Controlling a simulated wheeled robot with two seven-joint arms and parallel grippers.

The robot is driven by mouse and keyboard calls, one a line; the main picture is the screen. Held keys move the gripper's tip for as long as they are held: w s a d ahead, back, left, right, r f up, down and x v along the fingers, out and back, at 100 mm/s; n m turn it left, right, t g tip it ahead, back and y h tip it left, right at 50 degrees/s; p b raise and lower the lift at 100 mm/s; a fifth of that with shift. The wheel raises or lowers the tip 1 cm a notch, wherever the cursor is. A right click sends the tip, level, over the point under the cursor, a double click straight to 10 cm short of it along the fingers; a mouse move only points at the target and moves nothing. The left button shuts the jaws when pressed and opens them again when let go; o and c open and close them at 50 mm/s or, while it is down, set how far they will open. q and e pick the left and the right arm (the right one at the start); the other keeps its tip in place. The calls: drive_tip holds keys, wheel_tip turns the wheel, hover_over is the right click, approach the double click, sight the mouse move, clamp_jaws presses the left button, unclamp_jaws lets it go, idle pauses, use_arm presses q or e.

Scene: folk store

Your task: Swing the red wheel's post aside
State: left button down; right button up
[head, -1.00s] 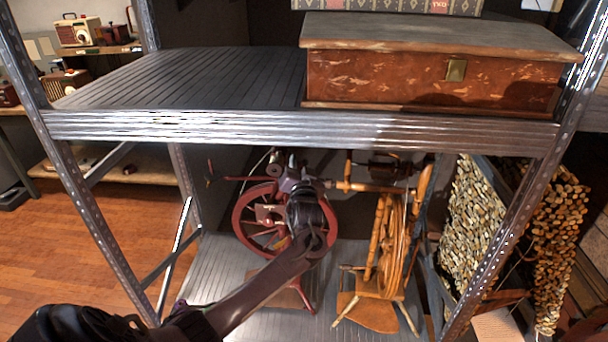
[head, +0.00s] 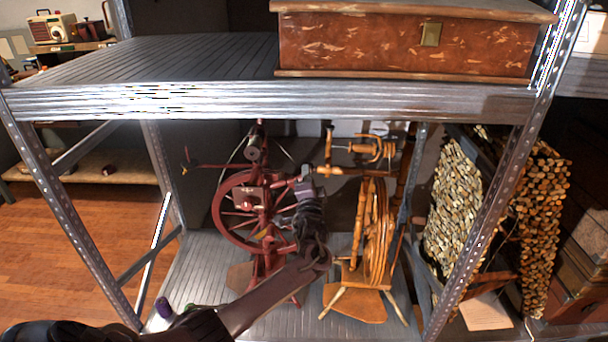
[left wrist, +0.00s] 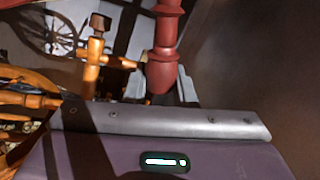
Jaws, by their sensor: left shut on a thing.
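The red spinning wheel (head: 222,220) stands on the lower shelf, left of the yellow wooden spinning wheel (head: 378,235). My left gripper (head: 306,172) reaches in at the red wheel's upper right side, in front of its rim. It is shut on what looks like the red wheel's post; the arm hides the grip in the head view. In the left wrist view the turned, round-ended red post (left wrist: 162,65) stands right at the gripper's grey edge, which hides where the fingers meet it. My right gripper is not in view.
The upper shelf edge (head: 200,101) runs above the wheels, with a brown chest (head: 350,48) on it. Metal uprights stand at left (head: 70,220) and right (head: 490,200). Strings of pale pieces (head: 455,210) hang at right.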

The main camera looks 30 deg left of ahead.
use_arm(q)
drive_tip(key=shift+w+d+f+m, duration=0.1)
drive_tip(key=shift+d+f+m, duration=0.05)
drive_tip(key=shift+f+m, duration=0.2)
drive_tip(key=shift+f, duration=0.1)
drive_tip(key=c, duration=1.2)
unclamp_jaws()
drive_tip(key=shift+c, duration=0.2)
drive_tip(key=v, duration=0.7)
drive_tip(key=shift+s+d+b, duration=0.25)
drive_tip(key=shift+s+b, duration=0.1)
drive_tip(key=shift+b, duration=0.1)
drive_tip(key=shift+f, duration=0.15)
